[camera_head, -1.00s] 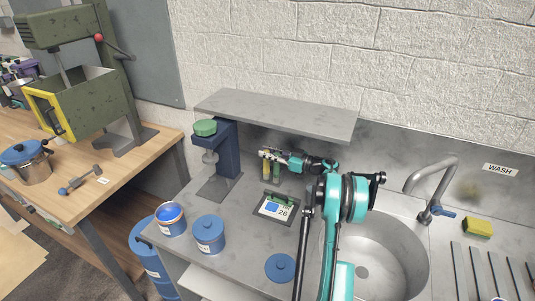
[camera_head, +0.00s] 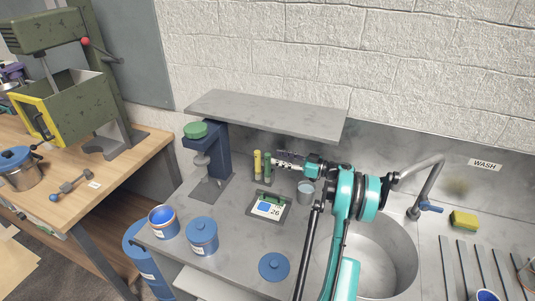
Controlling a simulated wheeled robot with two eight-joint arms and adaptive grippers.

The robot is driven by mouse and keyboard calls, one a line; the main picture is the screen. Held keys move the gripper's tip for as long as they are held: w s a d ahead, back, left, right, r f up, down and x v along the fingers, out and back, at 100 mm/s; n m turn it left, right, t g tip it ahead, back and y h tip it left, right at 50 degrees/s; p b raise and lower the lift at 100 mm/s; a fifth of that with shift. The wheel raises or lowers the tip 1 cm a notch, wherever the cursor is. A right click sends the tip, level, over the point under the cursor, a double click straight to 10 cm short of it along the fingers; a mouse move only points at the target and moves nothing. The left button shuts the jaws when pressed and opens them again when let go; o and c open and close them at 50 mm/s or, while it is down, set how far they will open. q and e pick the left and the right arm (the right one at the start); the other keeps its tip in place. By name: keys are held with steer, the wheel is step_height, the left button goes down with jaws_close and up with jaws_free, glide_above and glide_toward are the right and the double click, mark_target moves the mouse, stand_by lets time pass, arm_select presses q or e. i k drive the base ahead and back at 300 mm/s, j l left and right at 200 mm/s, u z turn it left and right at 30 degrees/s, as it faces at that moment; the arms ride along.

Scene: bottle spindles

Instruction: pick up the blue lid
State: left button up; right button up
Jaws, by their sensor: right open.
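A round blue lid (camera_head: 274,266) with a small knob lies flat on the grey counter, to the left of my right forearm. A blue canister (camera_head: 202,238) stands left of it with a blue lid of its own on top. My right gripper (camera_head: 277,160) is beyond the loose lid, under the grey shelf, pointing left. It is open, close to a yellow bottle and a green bottle in a small rack. I cannot tell whether it touches them. My left gripper is not in view.
The yellow bottle (camera_head: 257,162) and green bottle (camera_head: 267,168) stand under the shelf (camera_head: 270,113). A metal cup (camera_head: 305,193) and a calendar clipboard (camera_head: 268,207) are nearby. An open blue-rimmed can (camera_head: 163,222) stands left. The sink (camera_head: 390,255) is right.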

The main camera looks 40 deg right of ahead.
mark_target(273, 266)
steer(key=k+j, duration=0.25)
steer(key=k, duration=0.2)
steer(key=k+j, duration=0.25)
steer(key=k, duration=0.25)
